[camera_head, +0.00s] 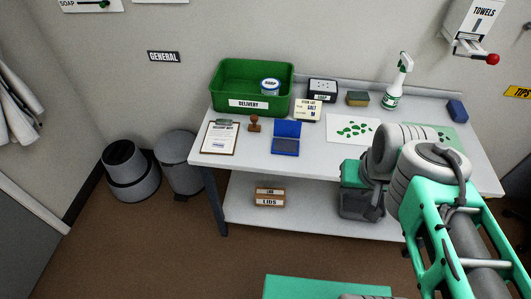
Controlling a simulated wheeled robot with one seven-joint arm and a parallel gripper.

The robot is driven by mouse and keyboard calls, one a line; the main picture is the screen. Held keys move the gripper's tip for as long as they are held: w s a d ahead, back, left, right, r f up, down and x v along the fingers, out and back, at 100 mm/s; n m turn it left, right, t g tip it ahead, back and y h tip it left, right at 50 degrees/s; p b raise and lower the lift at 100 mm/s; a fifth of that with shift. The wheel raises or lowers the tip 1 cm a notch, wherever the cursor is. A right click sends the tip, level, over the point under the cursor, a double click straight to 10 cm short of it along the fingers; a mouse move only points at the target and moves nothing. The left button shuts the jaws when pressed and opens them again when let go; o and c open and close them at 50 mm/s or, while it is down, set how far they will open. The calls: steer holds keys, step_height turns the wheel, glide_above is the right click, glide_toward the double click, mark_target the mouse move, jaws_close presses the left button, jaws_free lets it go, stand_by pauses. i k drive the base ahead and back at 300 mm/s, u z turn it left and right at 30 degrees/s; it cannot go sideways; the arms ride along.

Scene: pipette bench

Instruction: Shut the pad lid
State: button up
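The blue ink pad (285,147) lies on the white table, left of its middle. Its lid (288,129) is open and stands up along the pad's far edge. My arm reaches in from the lower right. Its end, with my gripper (361,203), is a green and dark grey block in front of the table's front edge, to the right of the pad and apart from it. The fingers cannot be made out, so I cannot tell whether they are open or shut.
A wooden stamp (254,123) and clipboard (221,138) lie left of the pad. The table in front of the pad is clear.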

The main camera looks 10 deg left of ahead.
mark_target(288, 128)
steer(key=u, duration=0.5)
steer(key=i, duration=1)
